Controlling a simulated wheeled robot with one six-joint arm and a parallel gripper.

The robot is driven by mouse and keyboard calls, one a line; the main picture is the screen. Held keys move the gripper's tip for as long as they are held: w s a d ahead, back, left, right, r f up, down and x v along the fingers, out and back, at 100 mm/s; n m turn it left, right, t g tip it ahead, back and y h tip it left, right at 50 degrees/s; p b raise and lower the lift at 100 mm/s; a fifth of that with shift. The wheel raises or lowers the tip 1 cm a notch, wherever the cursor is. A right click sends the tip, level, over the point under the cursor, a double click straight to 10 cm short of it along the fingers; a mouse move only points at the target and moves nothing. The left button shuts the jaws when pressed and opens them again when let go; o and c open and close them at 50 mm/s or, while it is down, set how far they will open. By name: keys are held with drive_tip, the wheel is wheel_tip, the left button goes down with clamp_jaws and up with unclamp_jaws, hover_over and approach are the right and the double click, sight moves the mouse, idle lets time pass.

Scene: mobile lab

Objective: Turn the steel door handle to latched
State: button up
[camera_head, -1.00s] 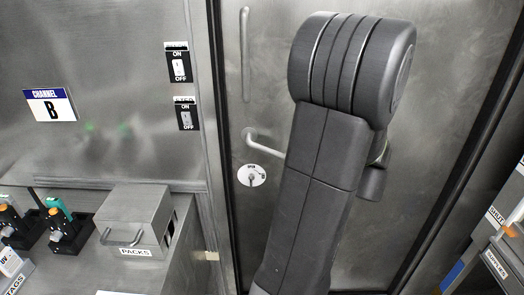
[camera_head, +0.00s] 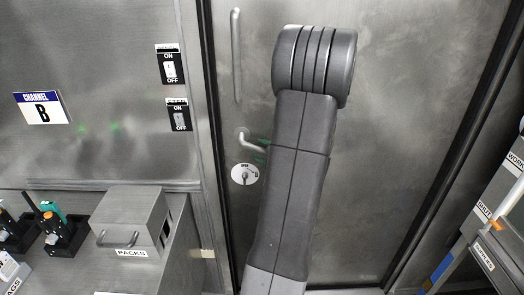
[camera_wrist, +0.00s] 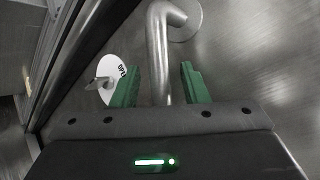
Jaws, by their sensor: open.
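The steel door handle (camera_head: 252,142) is a bent lever on the steel door, partly hidden behind my arm in the head view. In the wrist view the handle (camera_wrist: 159,50) runs from its round mount at the top down between the green fingers of my gripper (camera_wrist: 162,86). The gripper is open, with one finger on each side of the lever and a gap visible on both sides.
A vertical steel pull bar (camera_head: 236,55) is on the door above the handle. Two ON/OFF switches (camera_head: 170,65) are on the wall at left. A PACKS box (camera_head: 130,222) stands on the bench at left. Shelving with labels (camera_head: 490,235) is at right.

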clamp_jaws()
drive_tip(key=shift+r, duration=0.1)
drive_tip(key=shift+d+r+n+g+h, duration=0.15)
drive_tip(key=shift+r+n+g+h, duration=0.25)
drive_tip(key=shift+r+n+h, duration=0.45)
drive_tip(key=shift+d+r+n+g+h, duration=0.15)
drive_tip(key=shift+r+n+g+h, duration=0.25)
drive_tip(key=shift+h, duration=0.45)
drive_tip(key=shift+r, duration=0.2)
unclamp_jaws()
drive_tip(key=shift+s, duration=0.1)
